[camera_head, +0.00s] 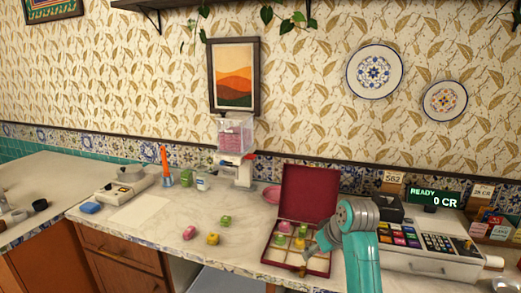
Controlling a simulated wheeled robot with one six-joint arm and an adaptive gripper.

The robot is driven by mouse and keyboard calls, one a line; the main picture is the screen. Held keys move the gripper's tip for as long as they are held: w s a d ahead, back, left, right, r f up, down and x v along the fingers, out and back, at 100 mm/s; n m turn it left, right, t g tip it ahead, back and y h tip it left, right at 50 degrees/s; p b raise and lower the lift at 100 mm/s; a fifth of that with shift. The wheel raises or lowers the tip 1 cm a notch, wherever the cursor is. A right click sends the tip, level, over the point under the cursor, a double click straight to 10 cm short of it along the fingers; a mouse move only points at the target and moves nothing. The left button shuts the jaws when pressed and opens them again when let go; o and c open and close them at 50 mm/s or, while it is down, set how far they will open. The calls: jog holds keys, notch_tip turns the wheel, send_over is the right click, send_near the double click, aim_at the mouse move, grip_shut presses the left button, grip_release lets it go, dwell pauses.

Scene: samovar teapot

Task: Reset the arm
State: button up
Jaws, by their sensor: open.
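My teal and grey arm rises at the lower right of the head view and bends down to the left. Green and pink pieces lie in some compartments, and my arm hides part of the box's right side.
A pink piece (190,232), a yellow piece (213,239) and a green piece (225,221) lie on the counter (155,222) left of the box. A cash register (425,243) stands close right of my arm. A dispenser (238,152) stands behind.

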jog(key=s+f+m+t, duration=0.1)
jog(key=s+f, duration=0.4)
jog(key=f, duration=0.4)
jog(key=s+f+m+t, duration=0.1)
jog(key=s+f, duration=0.4)
jog(key=f, duration=0.5)
jog(key=s+d+f+m+t+h, duration=0.1)
jog(key=s+f, duration=0.3)
jog(key=s, duration=0.3)
jog(key=s+f+t, duration=0.1)
jog(key=s+f, duration=0.3)
jog(key=s, duration=0.3)
jog(key=s+d+r+m+t+h, duration=0.1)
jog(key=s+r+m+t, duration=0.15)
jog(key=s, duration=1.65)
jog(key=s+r+t, duration=0.3)
jog(key=s+r, duration=1)
jog(key=s, duration=0.2)
jog(key=shift+s+d+r+h, duration=0.2)
jog(key=shift+s+r+h, duration=0.1)
jog(key=shift+s, duration=0.05)
